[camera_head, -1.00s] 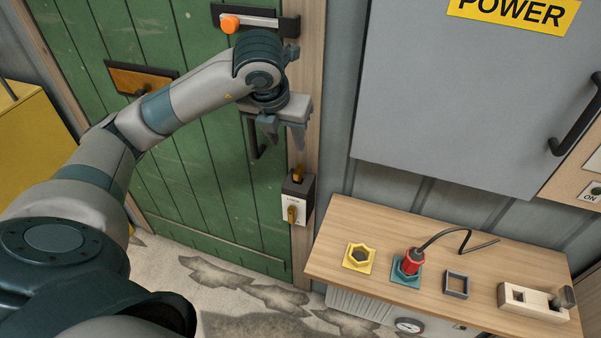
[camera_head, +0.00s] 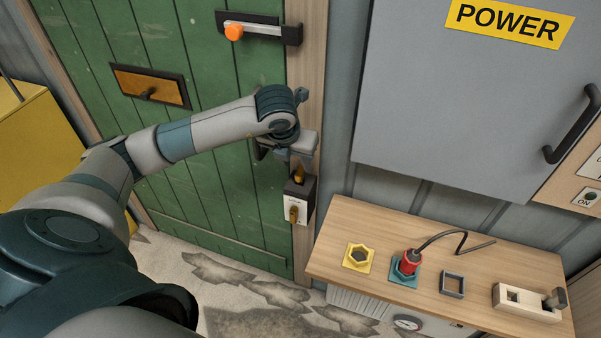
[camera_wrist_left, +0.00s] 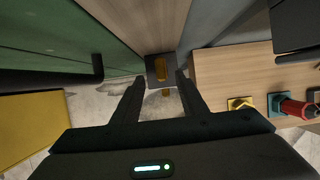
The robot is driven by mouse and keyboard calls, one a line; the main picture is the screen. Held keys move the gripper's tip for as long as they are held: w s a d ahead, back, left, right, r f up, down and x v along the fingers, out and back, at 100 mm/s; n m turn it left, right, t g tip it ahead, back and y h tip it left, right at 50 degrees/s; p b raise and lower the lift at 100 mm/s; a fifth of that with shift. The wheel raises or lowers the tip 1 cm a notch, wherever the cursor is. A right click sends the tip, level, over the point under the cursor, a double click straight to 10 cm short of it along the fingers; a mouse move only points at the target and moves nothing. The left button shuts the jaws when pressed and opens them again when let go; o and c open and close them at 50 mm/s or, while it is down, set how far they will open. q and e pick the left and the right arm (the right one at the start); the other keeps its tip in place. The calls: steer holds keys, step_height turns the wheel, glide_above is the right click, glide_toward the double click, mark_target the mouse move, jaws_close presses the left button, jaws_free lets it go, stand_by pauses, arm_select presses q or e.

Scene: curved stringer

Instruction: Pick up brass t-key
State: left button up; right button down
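The brass T-key (camera_head: 298,174) stands upright in the dark top of a small holder box (camera_head: 305,190) on the wooden door frame. It also shows in the left wrist view (camera_wrist_left: 160,69), seen from above. A second brass piece, like a knob, is on the box's white front (camera_head: 293,214). My left gripper (camera_wrist_left: 160,78) is open and empty, pointing down, with the key seen between and beyond its fingertips. In the head view the left gripper sits just above the key, its fingers partly hidden by the wrist. My right gripper is not in view.
A green door (camera_head: 205,195) with an orange-knobbed latch (camera_head: 234,32) is at left. A wooden shelf (camera_head: 340,225) at right holds a yellow hex socket (camera_head: 358,256), a red plug (camera_head: 408,261), a square frame (camera_head: 453,284) and a pale block (camera_head: 525,303). A grey power cabinet (camera_head: 440,100) hangs above.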

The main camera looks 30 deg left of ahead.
mark_target(300, 170)
arm_select(q)
steer(key=shift+x, duration=1.1)
steer(key=shift+w+f+p, duration=0.4)
steer(key=shift+f+p, duration=0.2)
steer(key=shift+p, duration=0.35)
steer(key=p+x, duration=0.1)
steer(key=x, duration=0.2)
steer(key=shift+w+f, duration=0.15)
steer(key=shift+f, duration=0.2)
steer(key=shift+c, duration=0.3)
jaws_close()
